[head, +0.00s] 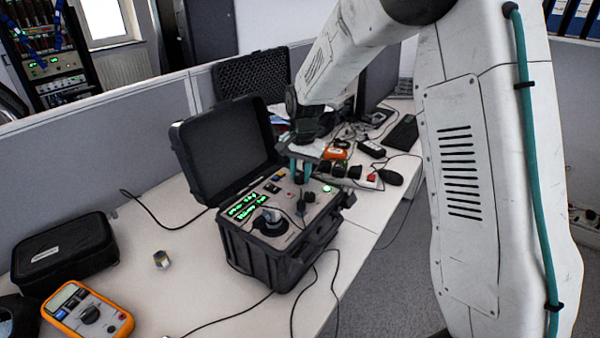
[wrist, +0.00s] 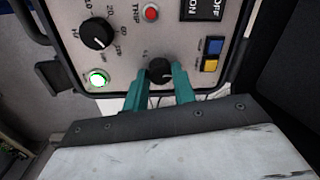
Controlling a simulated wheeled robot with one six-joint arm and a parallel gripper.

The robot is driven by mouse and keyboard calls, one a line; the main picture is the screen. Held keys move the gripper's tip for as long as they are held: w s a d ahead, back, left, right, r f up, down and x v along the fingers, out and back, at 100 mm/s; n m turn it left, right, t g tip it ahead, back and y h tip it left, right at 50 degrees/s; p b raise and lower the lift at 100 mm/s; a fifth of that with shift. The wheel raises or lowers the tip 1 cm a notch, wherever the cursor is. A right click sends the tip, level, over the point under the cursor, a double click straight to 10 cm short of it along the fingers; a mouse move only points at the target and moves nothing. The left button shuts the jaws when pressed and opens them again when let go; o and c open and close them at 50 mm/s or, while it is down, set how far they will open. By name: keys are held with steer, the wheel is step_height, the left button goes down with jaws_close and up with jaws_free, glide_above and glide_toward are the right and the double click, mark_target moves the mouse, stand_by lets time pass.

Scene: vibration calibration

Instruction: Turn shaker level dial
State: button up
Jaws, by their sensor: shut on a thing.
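The shaker is a black open case (head: 285,255) on the white table in the head view, with a grey control panel and green displays (head: 248,206). In the wrist view its panel (wrist: 125,65) carries a black dial (wrist: 160,71) between the two teal fingertips of my gripper (wrist: 160,80). The fingers are shut on this dial. A second black dial (wrist: 97,32) with a number scale sits up and left of it. The label of the held dial is mostly hidden. In the head view my gripper (head: 300,168) reaches down over the panel's right part.
The case lid (head: 228,145) stands open behind the panel. An orange multimeter (head: 88,312), a black pouch (head: 62,252) and a small metal piece (head: 161,260) lie to the left. Cables and a power strip (head: 350,172) crowd the table at right. A lit green button (wrist: 97,79) sits left of the dial.

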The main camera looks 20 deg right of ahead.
mark_target(302, 177)
stand_by(0.5)
steer(key=o, duration=1)
step_height(302, 177, up, 8)
steer(key=shift+s+d+f, duration=0.1)
steer(key=shift+s+d, duration=0.05)
